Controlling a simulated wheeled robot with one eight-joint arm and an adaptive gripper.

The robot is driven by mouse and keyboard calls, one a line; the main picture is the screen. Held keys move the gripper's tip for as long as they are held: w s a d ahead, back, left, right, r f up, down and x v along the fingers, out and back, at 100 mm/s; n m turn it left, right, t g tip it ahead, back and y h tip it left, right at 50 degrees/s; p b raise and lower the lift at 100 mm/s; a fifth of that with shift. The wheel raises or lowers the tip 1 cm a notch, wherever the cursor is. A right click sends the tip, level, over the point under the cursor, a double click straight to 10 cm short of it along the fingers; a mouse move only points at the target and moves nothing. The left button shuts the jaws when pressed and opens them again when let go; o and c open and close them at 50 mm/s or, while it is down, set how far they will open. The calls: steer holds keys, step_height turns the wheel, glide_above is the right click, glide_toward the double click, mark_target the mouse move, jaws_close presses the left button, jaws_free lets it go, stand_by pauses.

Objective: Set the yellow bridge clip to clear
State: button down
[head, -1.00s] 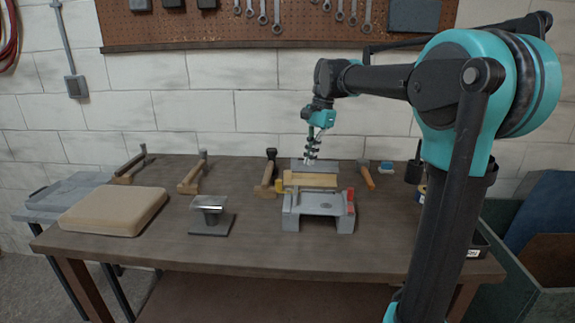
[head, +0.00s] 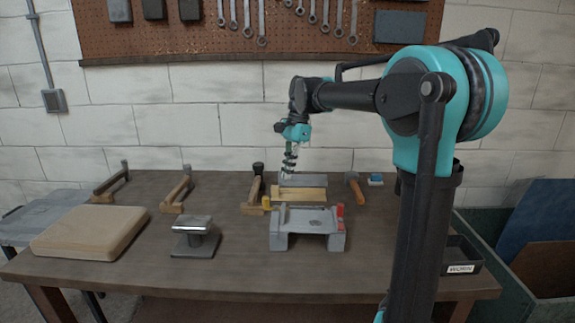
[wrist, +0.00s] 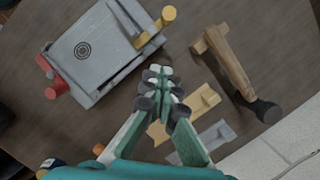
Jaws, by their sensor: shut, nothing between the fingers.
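The yellow bridge clip (head: 266,203) is at the rear left corner of a grey bridge-shaped fixture (head: 306,222). A red clip (head: 340,211) is on the fixture's opposite side. My gripper (wrist: 160,78) is shut and empty, apart from the clip. In the head view my gripper (head: 288,170) hangs behind the fixture, above the back of the bench.
A wooden block (head: 298,193) and a grey plate (head: 303,181) lie behind the fixture.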

steer(key=shift+s+a+f, duration=0.55)
steer(key=shift+a+f, duration=0.15)
steer(key=shift+f, duration=0.15)
steer(key=shift+s+a+f, duration=0.5)
steer(key=shift+a+f, duration=0.25)
steer(key=shift+f, duration=0.15)
steer(key=shift+s+a+f, duration=0.55)
steer(key=shift+a+f, duration=0.15)
steer(key=shift+f, duration=0.15)
